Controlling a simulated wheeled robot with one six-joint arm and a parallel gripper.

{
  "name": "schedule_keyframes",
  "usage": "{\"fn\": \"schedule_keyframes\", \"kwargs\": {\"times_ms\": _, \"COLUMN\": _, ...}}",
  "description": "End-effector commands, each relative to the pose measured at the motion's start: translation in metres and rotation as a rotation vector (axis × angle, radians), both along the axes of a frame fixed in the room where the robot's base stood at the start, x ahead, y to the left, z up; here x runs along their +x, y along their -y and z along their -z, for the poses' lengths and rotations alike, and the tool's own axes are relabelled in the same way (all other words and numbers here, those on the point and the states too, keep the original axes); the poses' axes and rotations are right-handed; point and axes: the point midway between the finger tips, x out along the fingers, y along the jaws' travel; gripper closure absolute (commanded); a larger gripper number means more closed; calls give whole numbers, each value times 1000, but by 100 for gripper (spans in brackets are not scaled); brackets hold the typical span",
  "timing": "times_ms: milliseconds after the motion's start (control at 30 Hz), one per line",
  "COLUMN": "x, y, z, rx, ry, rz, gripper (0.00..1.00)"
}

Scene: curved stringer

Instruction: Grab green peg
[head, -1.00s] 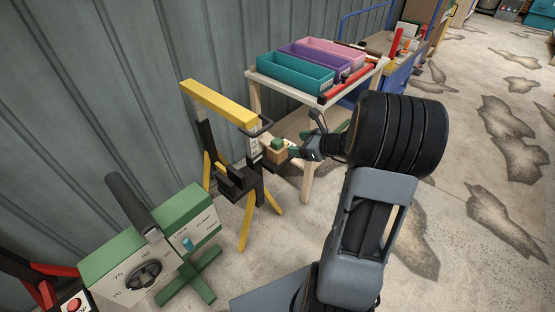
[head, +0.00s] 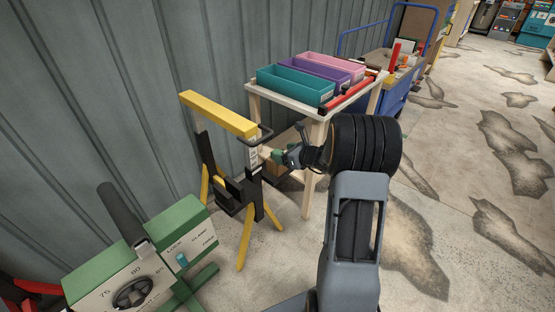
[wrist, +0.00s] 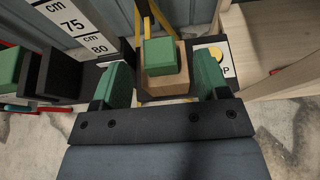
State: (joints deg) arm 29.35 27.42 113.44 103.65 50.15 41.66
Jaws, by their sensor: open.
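The green peg (wrist: 159,56) is a small green block seated on a tan wooden block (wrist: 165,82) in the wrist view. My gripper (wrist: 160,66) is open, with one green-padded finger on each side of the peg. There are visible gaps between the peg and both fingers in the picture, and it looks a little beyond the fingertips; exact depth is hard to tell. In the head view my gripper (head: 281,155) is beside the yellow-topped stand (head: 220,113). The peg cannot be told from the green finger pads there.
A white table (head: 262,92) with teal, purple and pink bins stands behind my gripper. A green machine with a dial (head: 135,288) is at lower left. Open floor lies right.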

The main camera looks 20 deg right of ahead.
Motion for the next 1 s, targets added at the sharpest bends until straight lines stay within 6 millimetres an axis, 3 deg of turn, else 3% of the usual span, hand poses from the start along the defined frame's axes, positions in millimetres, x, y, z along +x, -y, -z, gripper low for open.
{"fn": "schedule_keyframes", "kwargs": {"times_ms": 233, "x": 24, "y": -12, "z": 14, "rx": -2, "ry": 1, "rz": -1, "gripper": 32}}
{"fn": "schedule_keyframes", "kwargs": {"times_ms": 567, "x": 27, "y": -13, "z": 14, "rx": -1, "ry": 0, "rz": 0, "gripper": 33}}
{"fn": "schedule_keyframes", "kwargs": {"times_ms": 1000, "x": 27, "y": -13, "z": 14, "rx": -1, "ry": 0, "rz": 0, "gripper": 75}}
